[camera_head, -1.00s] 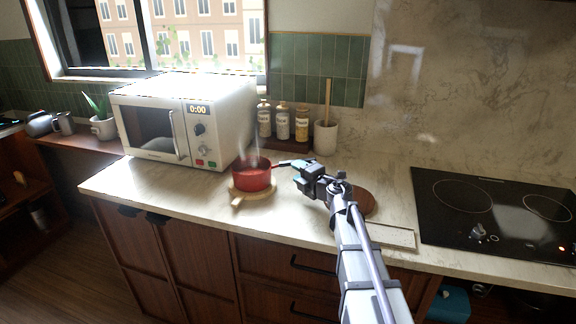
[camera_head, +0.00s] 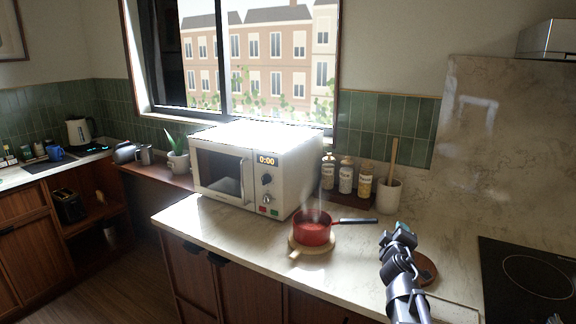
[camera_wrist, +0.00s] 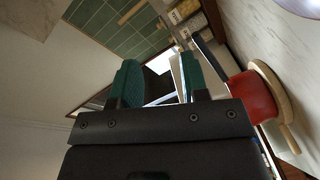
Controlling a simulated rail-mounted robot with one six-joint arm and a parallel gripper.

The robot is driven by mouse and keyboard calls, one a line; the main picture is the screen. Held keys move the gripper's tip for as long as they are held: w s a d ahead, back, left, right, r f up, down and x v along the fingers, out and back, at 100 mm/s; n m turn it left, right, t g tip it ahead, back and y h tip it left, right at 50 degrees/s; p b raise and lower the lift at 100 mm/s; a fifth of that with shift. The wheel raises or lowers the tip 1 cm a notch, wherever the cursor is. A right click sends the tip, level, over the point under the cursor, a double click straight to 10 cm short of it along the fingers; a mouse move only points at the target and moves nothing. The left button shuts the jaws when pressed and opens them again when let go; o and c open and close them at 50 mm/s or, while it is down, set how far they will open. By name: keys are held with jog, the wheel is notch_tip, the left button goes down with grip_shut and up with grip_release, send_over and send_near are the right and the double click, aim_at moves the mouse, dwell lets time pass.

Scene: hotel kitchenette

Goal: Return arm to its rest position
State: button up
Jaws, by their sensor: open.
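My gripper (camera_head: 398,232) is raised above the counter, to the right of the red saucepan (camera_head: 313,229) and apart from its dark handle (camera_head: 357,221). In the wrist view its two green-padded fingers (camera_wrist: 158,84) stand apart with nothing between them. The steaming saucepan sits on a round wooden board (camera_head: 296,246) on the counter. The pan (camera_wrist: 252,97) and the board (camera_wrist: 286,103) also show at the right of the wrist view.
A white microwave (camera_head: 222,185) stands left of the pan. Spice jars (camera_head: 346,176) and a utensil crock (camera_head: 390,196) stand behind. A brown round board (camera_head: 428,268) is partly hidden by my arm. A black cooktop (camera_head: 520,275) is at the right.

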jog(key=s+f+m+g+p, duration=0.1)
jog(key=s+m+g, duration=0.1)
jog(key=s, duration=0.1)
jog(key=s+f+m+g+h+p, duration=0.1)
jog(key=s+m+g, duration=0.1)
jog(key=s+g, duration=0.1)
jog(key=s+f+m+g, duration=0.1)
jog(key=s+m+g, duration=0.1)
jog(key=s+m, duration=0.1)
jog(key=shift+s+a+f+g+p, duration=0.2)
jog(key=shift+a+f+g+p, duration=0.1)
jog(key=shift+f+p, duration=0.1)
jog(key=s+a+f+m+g+y+b, duration=0.1)
jog(key=s+a+f+g+y+b, duration=0.3)
jog(key=s+a+f+b, duration=0.35)
jog(key=s+a+f+m+g+y+b, duration=0.1)
jog(key=s+a+f+g+y+b, duration=0.3)
jog(key=a+f, duration=0.55)
notch_tip(320, 180, up, 26)
jog(key=s+d+h+p, duration=0.1)
jog(key=d+p, duration=0.2)
jog(key=p, duration=2.5)
notch_tip(320, 180, down, 7)
jog(key=b, duration=0.6)
jog(key=shift+s+a+r+b, duration=0.15)
jog(key=shift+a+b, duration=0.1)
jog(key=shift+b, duration=0.1)
